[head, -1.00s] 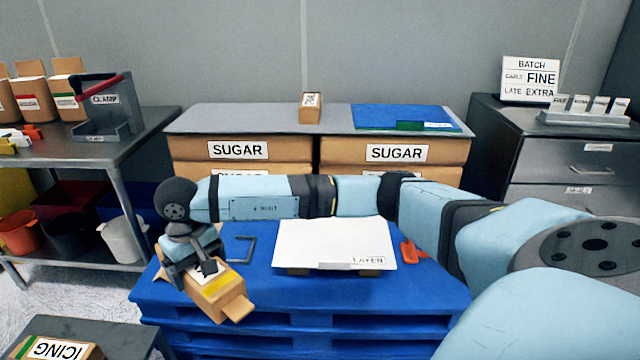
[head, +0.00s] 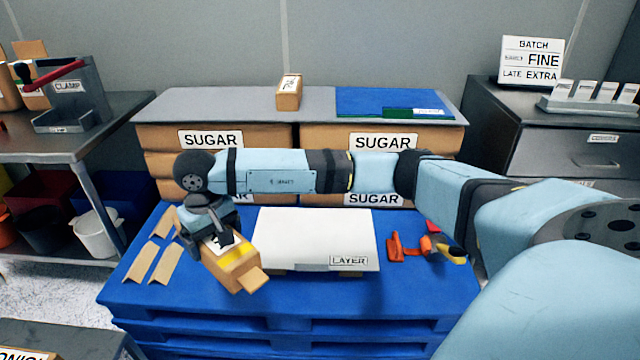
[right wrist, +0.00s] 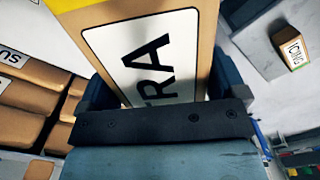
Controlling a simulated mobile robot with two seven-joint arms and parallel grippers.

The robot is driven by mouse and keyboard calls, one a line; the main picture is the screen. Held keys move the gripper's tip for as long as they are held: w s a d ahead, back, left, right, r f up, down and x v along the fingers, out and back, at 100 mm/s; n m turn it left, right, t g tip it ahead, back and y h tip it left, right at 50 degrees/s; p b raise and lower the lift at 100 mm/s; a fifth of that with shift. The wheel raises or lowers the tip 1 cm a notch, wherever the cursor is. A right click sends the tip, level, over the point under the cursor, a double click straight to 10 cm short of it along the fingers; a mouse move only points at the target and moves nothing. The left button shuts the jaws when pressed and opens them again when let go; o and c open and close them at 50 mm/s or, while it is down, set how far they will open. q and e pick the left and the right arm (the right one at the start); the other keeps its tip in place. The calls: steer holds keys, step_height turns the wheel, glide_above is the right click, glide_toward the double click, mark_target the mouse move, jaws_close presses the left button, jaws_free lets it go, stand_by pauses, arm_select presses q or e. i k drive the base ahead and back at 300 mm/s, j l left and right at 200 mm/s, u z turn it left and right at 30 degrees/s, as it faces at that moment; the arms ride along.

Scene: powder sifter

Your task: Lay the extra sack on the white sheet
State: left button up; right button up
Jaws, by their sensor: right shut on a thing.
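The extra sack (head: 236,272) is a tan carton-like bag with a yellow band, a white label and a flap at its near end. My right gripper (head: 220,240) is shut on it and holds it tilted, at the left edge of the white sheet. In the right wrist view the sack (right wrist: 205,30) sits between the fingers, with "RA" readable on its label. The white sheet (head: 315,235), marked LAYER, lies on the blue pallet, with tan blocks showing under its front edge. Its visible top is bare. Whether the sack touches anything below is unclear. My left gripper is not in view.
Flat tan pieces (head: 163,258) lie on the blue pallet (head: 300,295) left of the sack. Orange tools (head: 397,247) lie right of the sheet. SUGAR sacks (head: 210,139) stand stacked behind, under a grey board carrying a small sack (head: 289,92) and a blue mat (head: 375,102).

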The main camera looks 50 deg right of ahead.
mark_target(310, 231)
steer(key=l, duration=0.5)
steer(key=i+l, duration=0.15)
steer(key=l, duration=0.9)
steer(key=i, duration=0.05)
